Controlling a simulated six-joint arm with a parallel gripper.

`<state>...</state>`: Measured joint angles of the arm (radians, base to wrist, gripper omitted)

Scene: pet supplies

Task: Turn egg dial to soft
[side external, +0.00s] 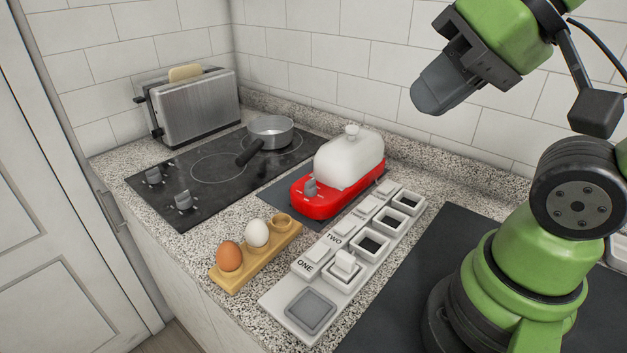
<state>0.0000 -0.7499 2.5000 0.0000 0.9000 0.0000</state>
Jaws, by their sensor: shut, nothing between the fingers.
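The egg cooker has a red base (325,205) and a frosted white lid (349,160) with a knob on top. A grey dial (310,187) stands on the front left of the red base. Small markings surround the dial, too small to read, so I cannot tell its setting. My gripper (426,101) is shut and empty. It hangs in the air above and to the right of the cooker, well apart from the dial.
A wooden holder (224,280) carries a brown egg (229,256) and a white egg (257,233). A white panel (278,298) with labelled compartments lies right of the cooker. A small pot (270,133) sits on the black cooktop (200,203). A toaster (195,107) stands behind.

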